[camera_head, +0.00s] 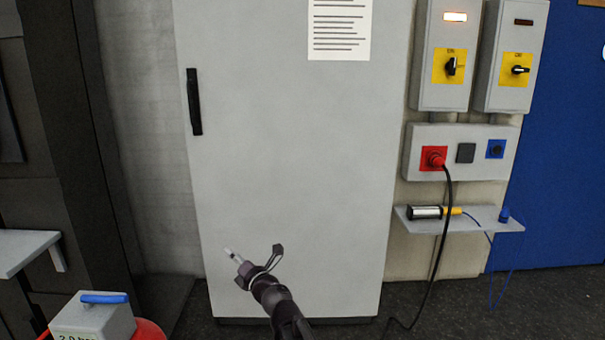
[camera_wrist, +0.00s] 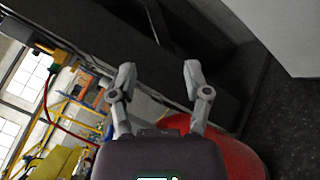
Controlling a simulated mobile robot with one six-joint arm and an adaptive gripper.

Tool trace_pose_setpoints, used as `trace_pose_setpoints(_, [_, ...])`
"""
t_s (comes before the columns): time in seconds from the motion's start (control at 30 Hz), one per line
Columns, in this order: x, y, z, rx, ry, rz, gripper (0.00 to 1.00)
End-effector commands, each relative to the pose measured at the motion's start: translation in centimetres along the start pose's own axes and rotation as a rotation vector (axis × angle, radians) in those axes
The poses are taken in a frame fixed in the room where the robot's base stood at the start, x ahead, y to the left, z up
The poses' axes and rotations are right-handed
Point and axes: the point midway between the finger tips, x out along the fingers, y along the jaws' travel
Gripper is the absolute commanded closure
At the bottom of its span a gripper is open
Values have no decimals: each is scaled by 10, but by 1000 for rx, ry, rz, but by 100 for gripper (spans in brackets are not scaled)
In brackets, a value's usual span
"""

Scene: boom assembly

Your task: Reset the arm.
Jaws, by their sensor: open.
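My gripper (camera_head: 254,258) shows low in the middle of the head view, in front of the grey cabinet door (camera_head: 290,150). My dark arm reaches up to it from the bottom edge. In the wrist view the two fingers of my gripper (camera_wrist: 160,76) stand apart, and nothing is between them. The gripper is open and empty. The wrist view is tilted. A red rounded object (camera_wrist: 230,150) lies beyond and below the fingers there, partly hidden by the gripper body.
A grey box with a blue handle (camera_head: 95,315) is at the lower left, by a light ledge (camera_head: 25,250). Switch boxes (camera_head: 443,85) and a socket panel (camera_head: 460,152) with a red plug (camera_head: 432,158) hang at right, above a small shelf (camera_head: 460,220). Cables hang there.

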Motion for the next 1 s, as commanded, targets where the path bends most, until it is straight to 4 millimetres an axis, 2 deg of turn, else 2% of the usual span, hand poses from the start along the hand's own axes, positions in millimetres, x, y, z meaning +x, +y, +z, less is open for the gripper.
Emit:
trace_pose_setpoints(0.03, [-8,-13,16,61,-53,-51,38])
trace_pose_setpoints(0.2, [-35,-60,60,292,-238,-224,38])
trace_pose_setpoints(0.37, [-71,-104,92,516,-415,-377,38])
trace_pose_setpoints(0.5, [-109,-141,110,712,-572,-506,38])
trace_pose_setpoints(0.73, [-178,-192,118,1033,-830,-710,38])
trace_pose_setpoints(1.0, [-261,-229,100,1395,-1130,-949,38])
